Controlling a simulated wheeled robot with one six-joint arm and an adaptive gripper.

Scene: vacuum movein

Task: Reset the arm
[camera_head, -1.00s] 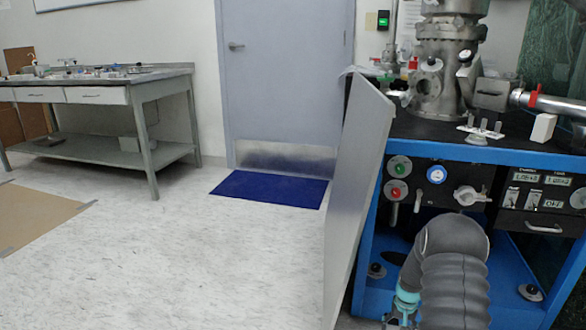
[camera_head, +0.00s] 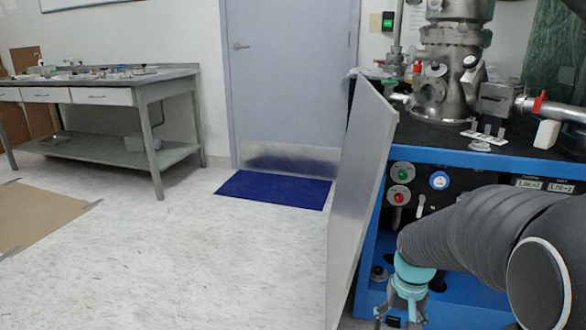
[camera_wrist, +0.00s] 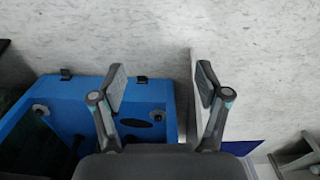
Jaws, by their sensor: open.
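My gripper (camera_head: 402,308) hangs at the lower right of the head view, pointing down in front of the blue vacuum rig (camera_head: 515,158). My dark arm reaches in from the right edge and covers part of the rig's control panel. In the wrist view my gripper (camera_wrist: 160,88) has its two fingers spread wide with nothing between them. The blue lower frame (camera_wrist: 100,95) of the rig lies below and to the left there. The open grey door panel (camera_head: 358,210) of the rig stands just left of my gripper; I cannot tell the gap.
Steel vacuum fittings (camera_head: 440,85) stand on the rig's black top. A grey workbench (camera_head: 110,90) with small items stands at the far left. A blue mat (camera_head: 272,189) lies before the closed room door (camera_head: 288,75). The pale floor (camera_head: 180,265) between is clear.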

